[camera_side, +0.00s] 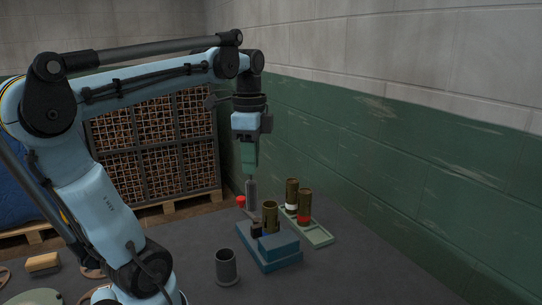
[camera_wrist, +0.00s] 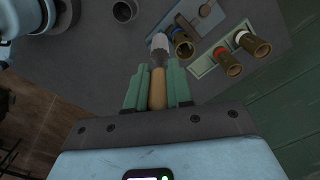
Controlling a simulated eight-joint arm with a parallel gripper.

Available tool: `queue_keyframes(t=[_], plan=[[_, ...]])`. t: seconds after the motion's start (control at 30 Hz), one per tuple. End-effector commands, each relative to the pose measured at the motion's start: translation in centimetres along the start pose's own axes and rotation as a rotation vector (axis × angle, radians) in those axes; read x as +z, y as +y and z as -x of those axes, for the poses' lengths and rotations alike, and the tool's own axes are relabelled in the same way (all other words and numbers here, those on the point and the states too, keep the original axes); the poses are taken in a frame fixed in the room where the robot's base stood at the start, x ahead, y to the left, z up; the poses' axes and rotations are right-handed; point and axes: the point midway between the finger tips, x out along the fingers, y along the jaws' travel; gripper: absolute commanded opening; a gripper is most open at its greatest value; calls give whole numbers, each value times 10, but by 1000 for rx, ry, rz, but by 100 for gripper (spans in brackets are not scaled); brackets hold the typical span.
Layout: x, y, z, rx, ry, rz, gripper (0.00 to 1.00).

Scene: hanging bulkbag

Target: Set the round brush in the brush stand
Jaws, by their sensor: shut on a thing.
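My gripper (camera_side: 250,168) is shut on the round brush (camera_side: 251,194) and holds it upright, bristles down, above the table behind the blue fixture. In the wrist view the green fingers (camera_wrist: 158,78) clasp its tan wooden handle, and the grey bristle head (camera_wrist: 159,46) points away from my palm. A dark grey open cup with a flared base, apparently the brush stand (camera_side: 227,268), stands on the table nearer the side camera and left of the fixture. It also shows at the top of the wrist view (camera_wrist: 124,11). The cup looks empty in the side view, though its bottom is hidden.
A blue fixture (camera_side: 272,258) holds a brass case (camera_side: 270,215). Behind it, a pale green tray (camera_side: 319,236) carries two brass cases, one white-banded (camera_side: 291,192) and one red-banded (camera_side: 304,205). A red-capped item (camera_side: 241,201) is near the brush. A green wall (camera_side: 400,170) bounds the right.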

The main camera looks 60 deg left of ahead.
Motion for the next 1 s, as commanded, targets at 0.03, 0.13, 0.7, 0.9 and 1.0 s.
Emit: queue_keyframes(t=[0.03, 0.13, 0.7, 0.9, 1.0], plan=[[8, 11, -8, 0, 0, 2, 0], [21, 30, -22, 0, 0, 3, 0], [48, 73, -69, 0, 0, 0, 0], [48, 73, -79, 0, 0, 0, 0], [48, 73, -86, 0, 0, 0, 0]])
